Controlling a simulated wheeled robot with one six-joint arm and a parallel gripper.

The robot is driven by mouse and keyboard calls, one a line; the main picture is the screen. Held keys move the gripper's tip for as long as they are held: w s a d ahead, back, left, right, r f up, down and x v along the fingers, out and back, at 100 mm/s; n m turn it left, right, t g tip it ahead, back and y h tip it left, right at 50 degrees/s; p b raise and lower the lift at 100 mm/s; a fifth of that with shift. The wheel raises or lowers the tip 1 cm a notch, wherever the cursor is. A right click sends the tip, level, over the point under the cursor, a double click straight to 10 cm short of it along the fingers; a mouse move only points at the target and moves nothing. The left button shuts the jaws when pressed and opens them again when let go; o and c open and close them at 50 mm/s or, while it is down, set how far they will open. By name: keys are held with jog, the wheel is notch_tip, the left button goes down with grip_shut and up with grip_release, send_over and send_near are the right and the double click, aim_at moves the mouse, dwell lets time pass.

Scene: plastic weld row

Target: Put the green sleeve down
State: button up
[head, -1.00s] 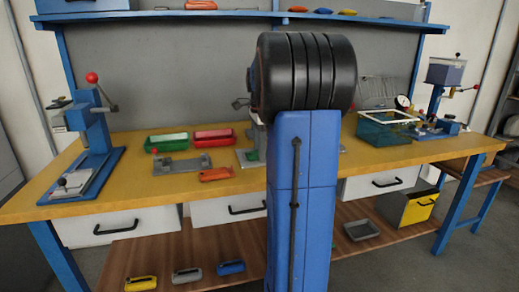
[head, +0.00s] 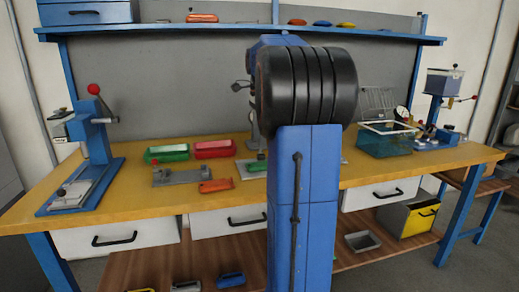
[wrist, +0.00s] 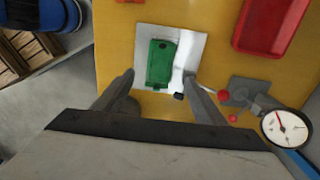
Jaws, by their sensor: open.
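The green sleeve (wrist: 160,62) lies on a pale square plate (wrist: 197,45) in the wrist view. A dark slot shows near its upper end. My gripper (wrist: 159,76) is open, with one finger to each side and the fingertips near the sleeve's lower part. Clear gaps show between the fingers and the sleeve, so it is not gripped. In the head view a small part of the green sleeve (head: 257,165) shows just left of my arm. My arm hides my gripper there.
A red tray (head: 214,149) and a green tray (head: 167,153) stand on the yellow bench. An orange sleeve (head: 216,186) lies in front of them. In the wrist view a round gauge (wrist: 285,130) and red-knobbed fitting are close to the right finger. A lever press (head: 90,150) stands at left.

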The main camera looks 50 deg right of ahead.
jog(key=s+a+f+n+t, duration=0.15)
jog(key=a+n, duration=0.25)
jog(key=a, duration=0.4)
jog(key=s+a+f+n, duration=0.1)
jog(key=s+a+n, duration=0.25)
jog(key=a, duration=0.35)
jog(key=s+a+f+n+t, duration=0.15)
jog(key=a+n, duration=0.25)
jog(key=a, duration=0.4)
jog(key=s+a+f+n+t, duration=0.1)
jog(key=s+a+f+n, duration=1.1)
jog(key=s+a+f, duration=0.1)
jog(key=shift+s+f+n+t, duration=0.4)
jog(key=shift+s+f, duration=0.15)
jog(key=shift+s, duration=0.35)
jog(key=shift+c, duration=0.6)
